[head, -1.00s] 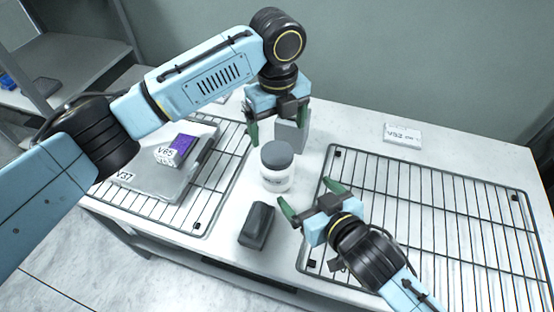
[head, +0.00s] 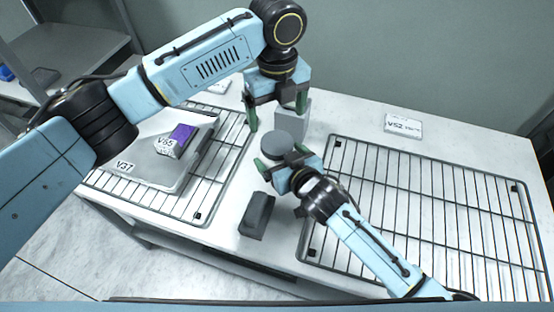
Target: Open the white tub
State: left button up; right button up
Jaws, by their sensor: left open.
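The white tub (head: 271,155) stands upright on the table between the two wire racks, with its round dark grey lid (head: 277,144) on. Most of its white body is hidden behind my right gripper. My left gripper (head: 278,112) points down, open and empty, just behind and above the lid in the picture. My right gripper (head: 281,156) is low at the near side of the tub, with its green fingers on either side of the body. I cannot tell whether those fingers touch it.
A grey block (head: 291,121) stands behind the tub, and a dark grey block (head: 257,215) in front. The left rack (head: 225,160) holds a grey V37 slab (head: 150,178) with a purple-and-white V65 box (head: 176,141). The right rack (head: 440,200) is empty. A V52 card (head: 403,126) lies behind it.

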aim_at(278, 141)
jog(key=shift+w+a+f, duration=0.1)
jog(key=shift+w, duration=0.1)
jog(key=c, duration=1.6)
pick_arm(q)
jog(key=shift+m, duration=0.6)
pick_arm(e)
jog(key=shift+c, duration=0.8)
pick_arm(q)
jog(key=m, duration=0.2)
jog(key=shift+w+d+m, duration=0.1)
jog(key=shift+d+m, duration=0.05)
jog(key=shift+m, duration=0.25)
jog(key=shift+f, duration=0.2)
notch_tip(278, 141, down, 8)
jog(key=shift+r, duration=0.2)
